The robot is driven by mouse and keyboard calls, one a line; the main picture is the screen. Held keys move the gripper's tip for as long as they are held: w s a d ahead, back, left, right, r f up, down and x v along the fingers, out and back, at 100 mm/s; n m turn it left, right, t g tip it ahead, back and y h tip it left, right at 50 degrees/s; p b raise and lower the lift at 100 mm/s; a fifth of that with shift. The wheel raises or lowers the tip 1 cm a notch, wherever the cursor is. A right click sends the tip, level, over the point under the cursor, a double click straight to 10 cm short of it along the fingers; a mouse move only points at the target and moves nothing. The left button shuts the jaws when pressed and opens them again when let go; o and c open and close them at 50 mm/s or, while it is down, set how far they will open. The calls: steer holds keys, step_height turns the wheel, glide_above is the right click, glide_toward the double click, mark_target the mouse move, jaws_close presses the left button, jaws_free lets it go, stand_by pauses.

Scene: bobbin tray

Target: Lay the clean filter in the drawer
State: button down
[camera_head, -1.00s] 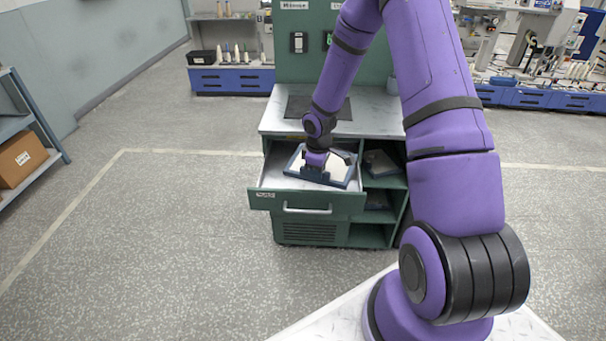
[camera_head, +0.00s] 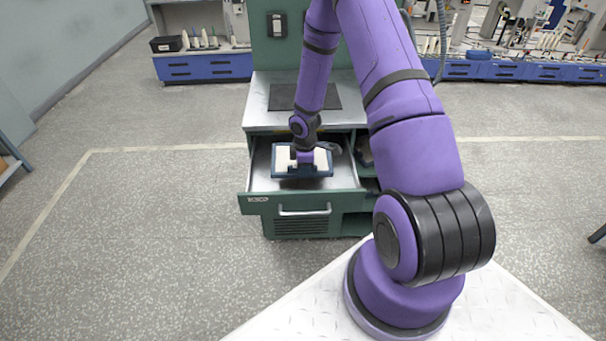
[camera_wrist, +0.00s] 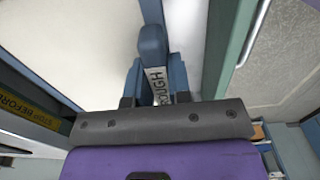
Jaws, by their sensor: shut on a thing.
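The clean filter (camera_head: 285,160), a white pad in a blue frame, is in my gripper (camera_head: 304,170). My gripper is shut on the frame's near side. In the head view the filter lies within the outline of the open drawer (camera_head: 258,184), roughly square to its sides. I cannot tell whether it touches the drawer floor. In the wrist view the white pad (camera_wrist: 85,40) fills the left, and part of a label shows by the gripper fingers (camera_wrist: 155,75). The drawer's green front (camera_wrist: 236,30) runs along the right, apart from the filter.
The drawer belongs to a green cabinet with a metal top (camera_head: 262,105) and a dark mat (camera_head: 345,97). Open shelves beside the drawer are partly hidden by my arm. The floor (camera_head: 150,230) left of the cabinet is clear.

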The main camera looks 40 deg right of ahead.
step_height(320, 180, down, 6)
steer(key=shift+f, duration=0.15)
steer(key=w+d, duration=0.2)
steer(key=w, duration=0.1)
steer(key=shift+w+d+f, duration=0.15)
steer(key=shift+w, duration=0.05)
steer(key=shift+f, duration=0.45)
steer(key=shift+s+f, duration=0.1)
steer(key=shift+f, duration=0.05)
steer(key=c, duration=1.1)
jaws_free()
steer(key=shift+o, duration=0.2)
